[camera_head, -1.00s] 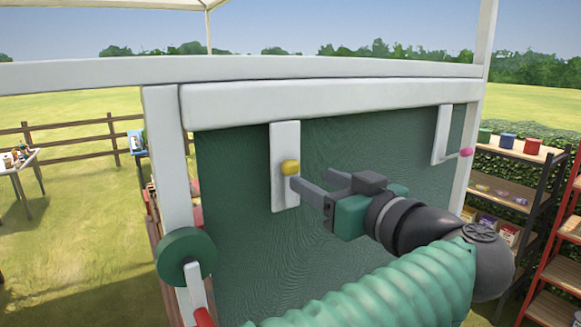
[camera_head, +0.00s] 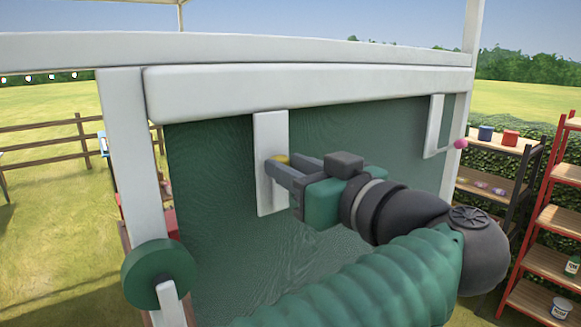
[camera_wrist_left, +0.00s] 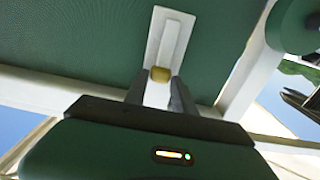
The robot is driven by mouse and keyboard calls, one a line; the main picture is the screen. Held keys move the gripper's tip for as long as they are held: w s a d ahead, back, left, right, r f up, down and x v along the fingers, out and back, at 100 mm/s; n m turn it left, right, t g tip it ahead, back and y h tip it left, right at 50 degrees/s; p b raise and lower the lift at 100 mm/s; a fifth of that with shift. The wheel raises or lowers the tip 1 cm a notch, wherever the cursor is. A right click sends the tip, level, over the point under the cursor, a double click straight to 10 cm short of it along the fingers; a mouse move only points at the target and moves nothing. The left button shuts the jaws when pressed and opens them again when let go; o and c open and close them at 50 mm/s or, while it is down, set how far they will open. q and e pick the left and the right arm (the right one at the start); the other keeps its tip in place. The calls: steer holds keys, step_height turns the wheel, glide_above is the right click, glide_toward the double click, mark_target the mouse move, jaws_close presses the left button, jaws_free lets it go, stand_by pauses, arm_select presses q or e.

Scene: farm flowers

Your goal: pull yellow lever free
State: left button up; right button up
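The yellow lever end (camera_head: 281,158) is a small rounded knob on a white upright plate (camera_head: 271,125), which is fixed to a dark green panel. My left gripper (camera_head: 282,163) is at the plate, with its two grey fingers apart and the near one partly hiding the knob. In the left wrist view the yellow knob (camera_wrist_left: 160,74) sits between the fingertips of the left gripper (camera_wrist_left: 158,80), with its plate (camera_wrist_left: 170,40) beyond. I cannot tell whether either finger touches the knob. My right gripper is not in view.
A white frame beam (camera_head: 310,89) runs above the panel. A green wheel (camera_head: 158,274) is at lower left, and a pink knob (camera_head: 460,143) is at the right on another white bracket. Shelves (camera_head: 492,168) stand to the right, and a fence (camera_head: 40,142) to the left.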

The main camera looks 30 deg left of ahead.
arm_select(q)
steer(key=shift+a+f, duration=0.1)
steer(key=shift+a, duration=0.15)
jaws_close()
steer(key=shift+w+f, duration=0.1)
stand_by(0.7)
